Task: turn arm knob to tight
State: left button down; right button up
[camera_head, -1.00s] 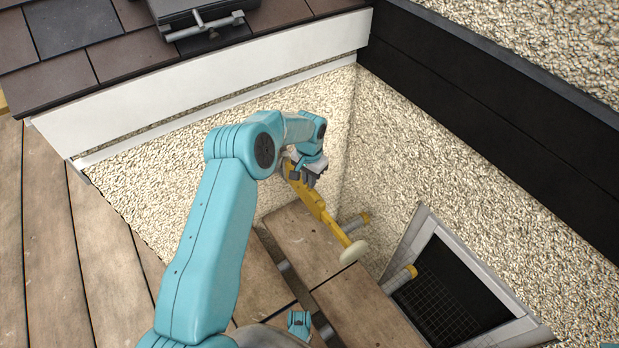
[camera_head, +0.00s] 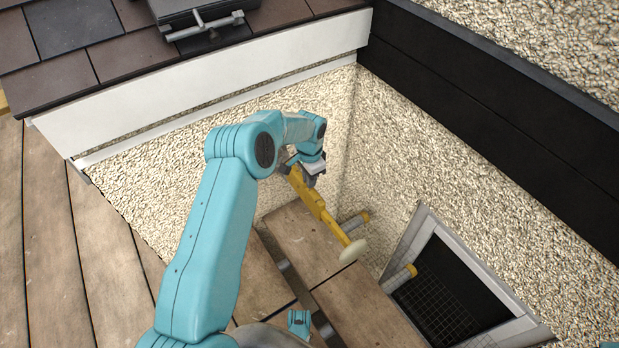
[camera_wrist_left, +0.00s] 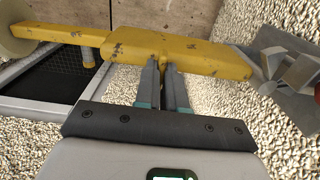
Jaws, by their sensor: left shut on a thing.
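A worn yellow arm (camera_head: 320,205) slants down to the right in the head view, with a pale round pad (camera_head: 353,252) at its lower end. In the left wrist view the yellow arm (camera_wrist_left: 185,53) runs across the top. My left gripper (camera_wrist_left: 163,70) is shut at the arm's near edge, on a small yellow piece mostly hidden between the fingertips. I cannot tell whether this piece is the knob. In the head view my left gripper (camera_head: 312,172) is at the arm's upper end, partly hidden by my wrist.
A grey metal bracket (camera_wrist_left: 290,70) is at the arm's right end in the wrist view. Pebbled walls (camera_head: 420,150) stand close behind. Wooden boards (camera_head: 300,240), yellow-capped pipes (camera_head: 400,278) and a dark framed opening (camera_head: 450,290) lie below. A dark case (camera_head: 195,12) rests on the roof tiles.

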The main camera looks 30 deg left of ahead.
pick_arm(q)
jog(key=c, duration=1.2)
grip_release()
jog(key=shift+r, duration=0.1)
notch_tip(320, 180, up, 16)
jog(key=p, duration=0.5)
